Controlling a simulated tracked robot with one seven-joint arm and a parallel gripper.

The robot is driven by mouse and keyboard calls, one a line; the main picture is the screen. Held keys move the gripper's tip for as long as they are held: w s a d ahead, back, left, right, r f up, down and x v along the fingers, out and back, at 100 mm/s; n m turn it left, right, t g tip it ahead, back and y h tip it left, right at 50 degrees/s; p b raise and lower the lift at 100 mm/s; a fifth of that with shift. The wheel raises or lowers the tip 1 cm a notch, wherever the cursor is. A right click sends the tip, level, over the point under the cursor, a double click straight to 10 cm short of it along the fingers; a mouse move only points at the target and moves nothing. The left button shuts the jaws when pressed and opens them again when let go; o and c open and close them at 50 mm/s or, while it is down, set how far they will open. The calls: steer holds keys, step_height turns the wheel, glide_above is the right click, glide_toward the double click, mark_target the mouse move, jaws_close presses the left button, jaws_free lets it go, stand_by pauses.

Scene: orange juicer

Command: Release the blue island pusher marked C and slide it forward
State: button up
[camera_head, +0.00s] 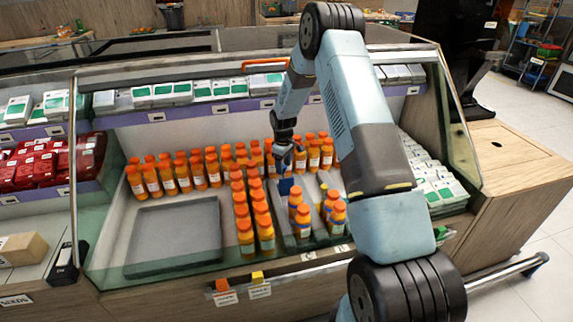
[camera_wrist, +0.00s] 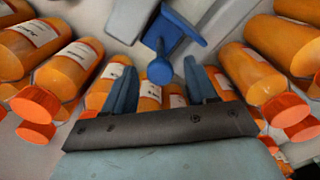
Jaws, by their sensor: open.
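The blue pusher (camera_wrist: 184,24) shows at the top middle of the wrist view, a flat blue plate with a rod ending in a round knob (camera_wrist: 160,70). In the head view a blue piece of the pusher (camera_head: 286,186) shows among the bottles, just below my gripper (camera_head: 284,158). No letter C is readable on it. My gripper also shows in the wrist view (camera_wrist: 159,84), with two blue fingers apart. The knob appears between the fingertips, with a visible gap on both sides. I cannot tell its exact depth relative to them.
Orange juice bottles stand in rows on both sides of the pusher (camera_head: 258,222) (camera_head: 335,216). A dark empty tray (camera_head: 175,238) lies to the left. Glass panels and a metal frame (camera_head: 250,63) enclose the case. White-green packs (camera_head: 435,185) lie at right.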

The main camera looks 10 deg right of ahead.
steer(key=shift+c, duration=0.3)
jaws_close()
steer(key=shift+s, duration=0.1)
steer(key=s, duration=1.1)
steer(key=shift+s, duration=0.2)
